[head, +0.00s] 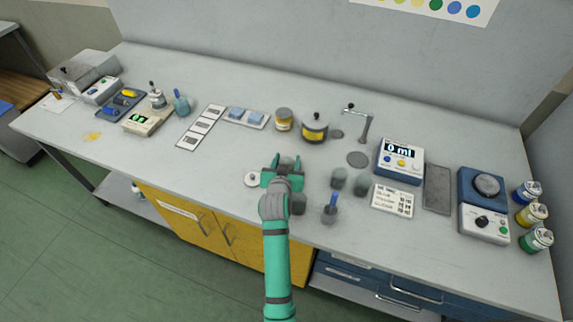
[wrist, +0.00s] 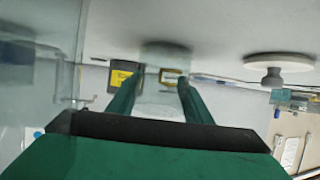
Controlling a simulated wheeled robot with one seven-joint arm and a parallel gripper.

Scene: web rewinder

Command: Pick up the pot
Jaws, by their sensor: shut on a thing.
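My gripper (head: 283,170) is over the front middle of the bench, with its two green fingers closed on a small, pale, see-through pot. In the wrist view, this pot (wrist: 160,108) is between the fingers (wrist: 158,85). In the head view the gripper hides most of it, and only a grey piece (head: 287,160) shows behind the fingers. I cannot tell whether its base is clear of the bench. A white disc with a knob, like a lid (head: 251,179), lies just left of the gripper; it also shows in the wrist view (wrist: 280,60).
A lidded pot with a yellow label (head: 314,129) and a yellow-banded jar (head: 284,120) stand behind. Grey cups (head: 338,179) and a holder with a blue tool (head: 330,213) stand close on the right. A 0 ml dispenser (head: 400,160) is farther right. Bench (head: 215,165) left is clear.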

